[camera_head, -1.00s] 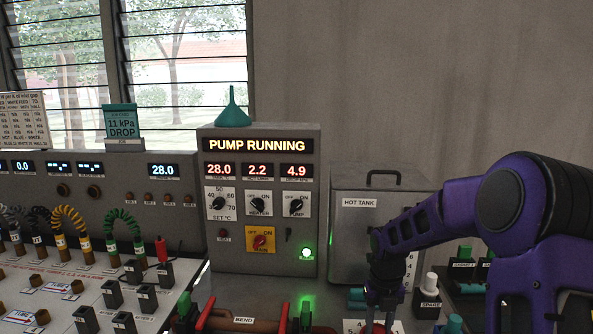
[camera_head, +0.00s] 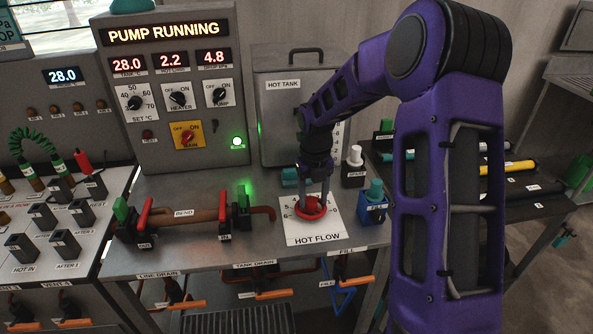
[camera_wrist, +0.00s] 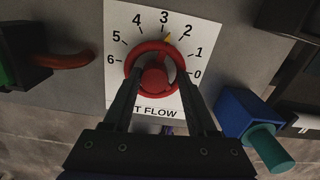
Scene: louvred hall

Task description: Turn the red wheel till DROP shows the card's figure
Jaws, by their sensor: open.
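The red wheel (camera_head: 311,213) sits on the white HOT FLOW plate (camera_head: 318,239) on the bench. In the wrist view the wheel (camera_wrist: 155,77) has its yellow pointer (camera_wrist: 167,37) between 3 and 2, nearer 3. My gripper (camera_head: 315,199) is over the wheel, open, with one finger on each side of the hub; whether the fingers touch the rim I cannot tell.
The panel (camera_head: 170,90) says PUMP RUNNING, with 28.0 and 2.2 also showing and a green lamp lit. The hot tank (camera_head: 280,120) stands behind my gripper. A blue block with a teal knob (camera_head: 373,207) is close on the right. A pipe with red levers (camera_head: 190,215) lies left.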

